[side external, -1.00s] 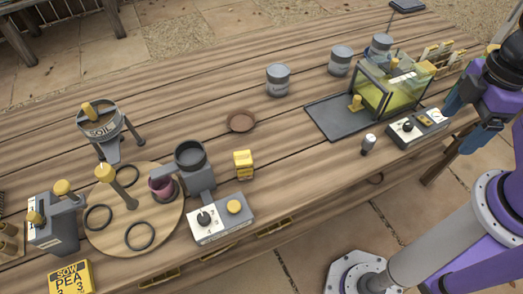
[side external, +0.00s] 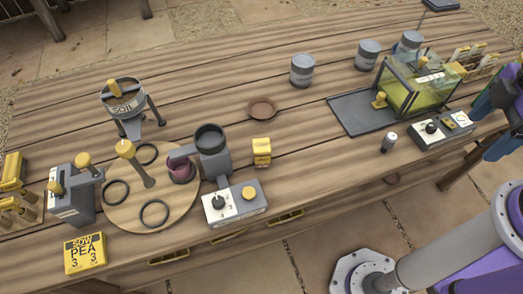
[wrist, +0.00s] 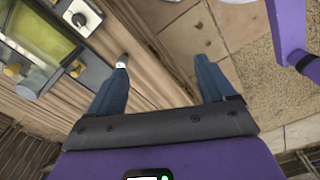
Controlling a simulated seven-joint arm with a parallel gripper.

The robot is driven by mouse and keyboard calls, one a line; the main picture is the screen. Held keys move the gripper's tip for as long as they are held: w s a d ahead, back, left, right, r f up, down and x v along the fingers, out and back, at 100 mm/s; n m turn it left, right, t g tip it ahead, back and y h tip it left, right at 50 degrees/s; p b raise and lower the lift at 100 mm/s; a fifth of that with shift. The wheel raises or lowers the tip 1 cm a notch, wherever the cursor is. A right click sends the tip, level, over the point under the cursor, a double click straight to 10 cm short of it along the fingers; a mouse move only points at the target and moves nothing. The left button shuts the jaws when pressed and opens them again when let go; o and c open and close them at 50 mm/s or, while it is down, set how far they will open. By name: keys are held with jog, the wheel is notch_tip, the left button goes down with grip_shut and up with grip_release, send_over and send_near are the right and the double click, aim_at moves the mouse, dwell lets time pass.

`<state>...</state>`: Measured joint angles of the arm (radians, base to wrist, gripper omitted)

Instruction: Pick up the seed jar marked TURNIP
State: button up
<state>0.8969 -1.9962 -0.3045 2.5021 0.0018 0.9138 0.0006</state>
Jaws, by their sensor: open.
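Three grey lidded jars stand on the wooden table at the back in the side view: a left jar (side external: 302,70), a middle jar (side external: 368,54) and a right jar (side external: 411,42), partly behind the glass tank. My gripper is at the right edge of the side view, partly cut off, over the table's front right edge and well away from the jars. In the wrist view my gripper (wrist: 208,60) is open, with nothing between its blue fingers.
A glass tank (side external: 405,92) on a dark tray (side external: 350,117) stands close in front of the right jars. A control box (side external: 443,129) and small cylinder (side external: 389,142) are nearer me. A brown saucer (side external: 262,108) lies left of the jars. A tripod soil hopper (side external: 124,98) stands farther left.

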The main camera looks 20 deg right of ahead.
jog(key=shift+c, duration=0.9)
jog(key=n, duration=0.2)
send_over(262, 143)
notch_tip(262, 143, down, 6)
notch_tip(262, 143, down, 12)
jog(key=shift+f, duration=0.1)
jog(key=shift+s+a+f, duration=0.1)
jog(key=shift+f, duration=1.2)
jog(key=shift+s+a+f, duration=0.1)
jog(key=shift+f, duration=1.2)
